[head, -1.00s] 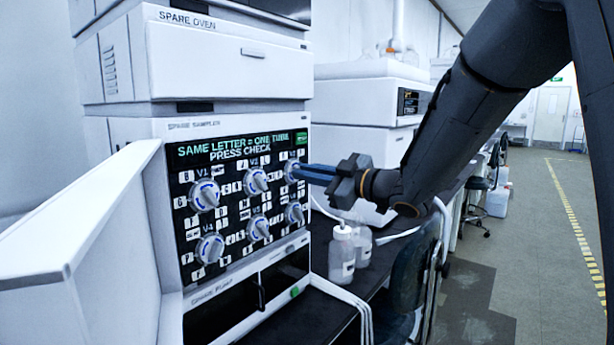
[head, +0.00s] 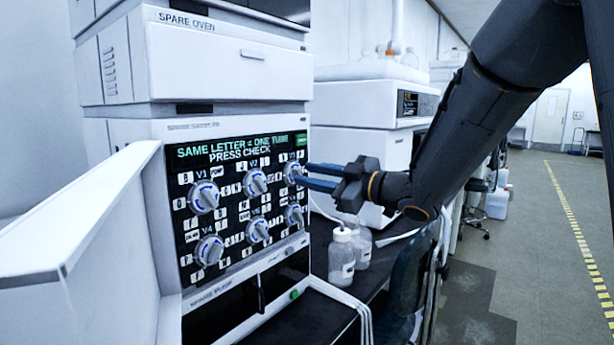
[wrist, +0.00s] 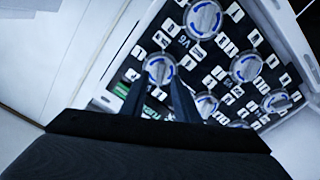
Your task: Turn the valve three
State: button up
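Valve three is the round knob labelled V3 (head: 293,172) at the top right of the black valve panel (head: 226,274). In the wrist view the same knob (wrist: 160,68) sits just beyond and between the fingertips. My gripper (head: 307,176) points left at this knob. Its two blue fingers are apart with nothing between them, and the tips look slightly clear of the knob. In the wrist view my gripper (wrist: 157,84) also shows two separate fingers. The knob's exact pointer direction is too small to tell.
Knobs V1 (head: 204,196), V2 (head: 256,182), V4 (head: 209,250), V5 (head: 257,230) and V6 (head: 294,214) share the panel, among small letter labels. A green button (head: 300,139) sits by the display. Bottles (head: 341,258) stand on the bench below my gripper.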

jog(key=v, duration=0.6)
jog(key=w+d+f+m+t+h, duration=0.1)
jog(key=w+d+f+m+h, duration=0.1)
jog(key=d+f+m+h, duration=0.85)
jog(key=s+d+f+m+g+h, duration=0.2)
jog(key=s+d+f+g+h, duration=0.15)
jog(key=s+f, duration=0.35)
jog(key=s+f+m+g+p, duration=0.1)
jog(key=s+f+g, duration=0.3)
jog(key=s, duration=0.7)
jog(key=s+f+m+g, duration=0.3)
jog(key=s+f+g, duration=0.1)
jog(key=s, duration=0.7)
jog(key=shift+s+f+p, duration=0.35)
jog(key=shift+f+p, duration=0.05)
jog(key=shift+f, duration=0.35)
